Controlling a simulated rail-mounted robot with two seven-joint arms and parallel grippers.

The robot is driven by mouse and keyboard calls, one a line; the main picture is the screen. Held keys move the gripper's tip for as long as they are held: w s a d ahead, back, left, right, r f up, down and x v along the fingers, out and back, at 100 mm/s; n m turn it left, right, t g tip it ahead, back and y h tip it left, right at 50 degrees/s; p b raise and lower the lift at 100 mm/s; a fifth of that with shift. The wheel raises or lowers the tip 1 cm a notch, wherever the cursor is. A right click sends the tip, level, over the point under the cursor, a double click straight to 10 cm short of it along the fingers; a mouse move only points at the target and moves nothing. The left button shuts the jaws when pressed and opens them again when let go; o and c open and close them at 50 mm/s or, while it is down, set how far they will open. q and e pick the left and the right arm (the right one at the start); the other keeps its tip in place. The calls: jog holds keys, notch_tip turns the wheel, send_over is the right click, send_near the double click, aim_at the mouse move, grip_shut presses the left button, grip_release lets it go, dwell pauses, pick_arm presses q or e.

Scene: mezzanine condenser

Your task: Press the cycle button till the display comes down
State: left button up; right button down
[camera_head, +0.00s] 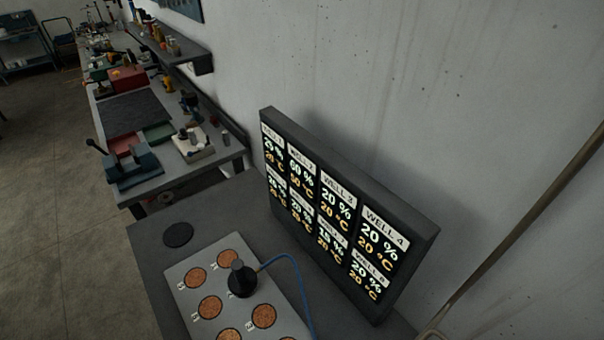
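The display (345,215) is a dark slab standing upright on the grey table (215,212), near the wall. Its panels are labelled as wells, each with a percent and a °C reading. WELL 4 and WELL 3 both read 20 % and 20 °C; WELL 2 seems to read 60 % and 50 °C. A pale plate (210,274) with several round brown wells (209,307) lies in front of it. A black knobbed piece (242,279) with a blue cable (294,263) stands on the plate. I cannot make out a marked cycle button. Neither gripper is in view.
A flat black disc (178,235) lies on the table left of the plate. Behind is a workbench (172,186) with a vise (131,168) and tools, and a shelf (180,47) above. A brown pole (530,222) slants at the right. Open floor (50,200) lies left.

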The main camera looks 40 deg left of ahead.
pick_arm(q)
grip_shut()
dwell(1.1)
